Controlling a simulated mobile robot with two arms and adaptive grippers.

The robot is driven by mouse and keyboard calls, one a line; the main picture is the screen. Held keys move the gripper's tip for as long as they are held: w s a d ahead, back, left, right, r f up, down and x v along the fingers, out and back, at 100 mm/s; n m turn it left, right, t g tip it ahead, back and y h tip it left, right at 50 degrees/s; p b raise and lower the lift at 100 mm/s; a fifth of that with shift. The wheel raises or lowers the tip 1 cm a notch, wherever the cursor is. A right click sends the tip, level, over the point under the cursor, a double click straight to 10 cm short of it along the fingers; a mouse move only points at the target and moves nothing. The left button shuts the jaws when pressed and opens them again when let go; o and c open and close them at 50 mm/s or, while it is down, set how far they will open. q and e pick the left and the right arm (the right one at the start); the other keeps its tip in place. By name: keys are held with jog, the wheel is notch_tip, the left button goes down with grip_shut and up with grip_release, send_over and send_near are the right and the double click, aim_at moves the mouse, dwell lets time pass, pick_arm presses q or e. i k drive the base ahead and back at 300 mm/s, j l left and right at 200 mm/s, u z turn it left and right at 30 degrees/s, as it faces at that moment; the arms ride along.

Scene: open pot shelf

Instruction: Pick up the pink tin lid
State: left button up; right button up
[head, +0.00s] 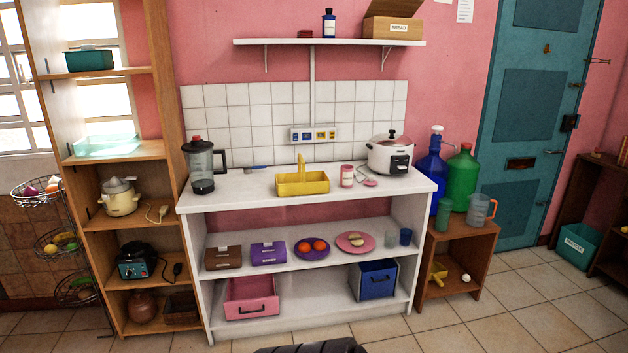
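A small flat pink disc, which looks like the pink tin lid (371,183), lies on the white counter top. It is just right of an upright pink tin (347,176) with a pale label, and in front of the white rice cooker (391,156). The lid is small in the picture and its details cannot be made out. Neither of my grippers is in view. A dark part at the bottom edge appears to be my own body.
A yellow caddy (303,183) stands left of the tin on the counter, and a blender (201,166) stands at the left end. The counter (262,197) has free room along its front. Plates and boxes fill the shelf below. A wooden stand (459,245) with bottles is at right.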

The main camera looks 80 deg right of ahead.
aim_at(370, 182)
jog(key=z, duration=3.15)
jog(key=i+l+u, duration=0.2)
jog(key=u, duration=0.25)
jog(key=i+l+u, duration=0.3)
jog(key=u, duration=0.15)
